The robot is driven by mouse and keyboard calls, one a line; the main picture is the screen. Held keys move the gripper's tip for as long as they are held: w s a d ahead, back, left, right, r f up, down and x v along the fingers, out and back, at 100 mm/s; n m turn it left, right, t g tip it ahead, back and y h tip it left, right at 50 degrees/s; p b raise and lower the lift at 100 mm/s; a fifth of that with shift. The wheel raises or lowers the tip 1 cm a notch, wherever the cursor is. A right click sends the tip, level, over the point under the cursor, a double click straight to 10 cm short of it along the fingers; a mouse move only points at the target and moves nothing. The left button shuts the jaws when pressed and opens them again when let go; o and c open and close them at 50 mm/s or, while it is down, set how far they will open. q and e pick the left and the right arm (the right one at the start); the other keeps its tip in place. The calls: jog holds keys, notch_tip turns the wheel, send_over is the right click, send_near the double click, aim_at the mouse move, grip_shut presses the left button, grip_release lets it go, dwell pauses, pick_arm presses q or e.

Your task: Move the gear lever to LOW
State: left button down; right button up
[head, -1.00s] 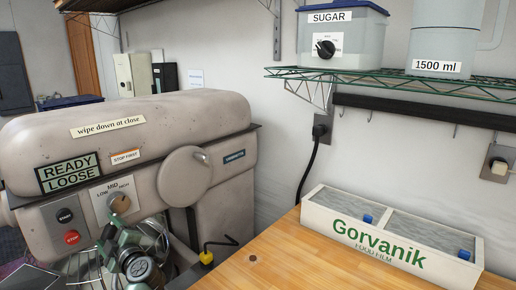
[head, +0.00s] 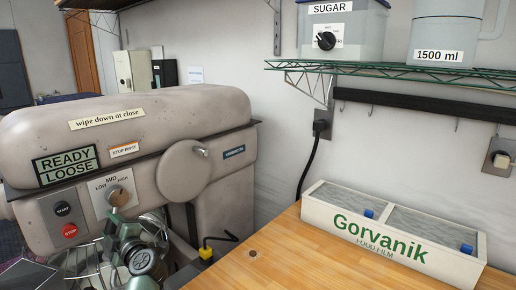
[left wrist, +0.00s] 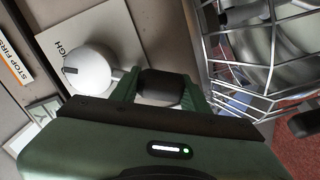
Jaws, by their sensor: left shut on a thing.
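The gear lever (head: 118,197) sits on the front of the beige mixer, on a pale plate marked LOW, MID and HIGH. Its round hub (left wrist: 88,68) shows in the left wrist view, with a dark mark on its left. My left gripper (head: 124,230) is just below the hub in the head view. In the left wrist view my left gripper (left wrist: 160,93) is shut on the lever's black grip (left wrist: 160,86), between its green fingers. The lever's exact setting is hard to tell. My right gripper is not in view.
START (head: 62,208) and STOP (head: 69,231) buttons sit left of the gear plate. A sign (head: 67,165) reads READY LOOSE. A wire bowl guard (left wrist: 270,60) is close beside the left gripper. A film box (head: 390,245) stands on the wooden counter (head: 250,265).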

pick_arm(q)
jog(key=shift+w+d+f+n+b, duration=0.2)
jog(key=shift+n+b, duration=0.1)
jog(key=shift+n, duration=0.1)
jog(key=shift+w+d+f+n+b, duration=0.2)
jog(key=shift+n+b, duration=0.2)
jog(key=shift+b, duration=0.2)
jog(key=shift+w+d+f+n+b, duration=0.1)
jog(key=shift+w+d+n+b, duration=0.35)
jog(key=shift+n+b, duration=0.55)
jog(key=shift+a, duration=0.1)
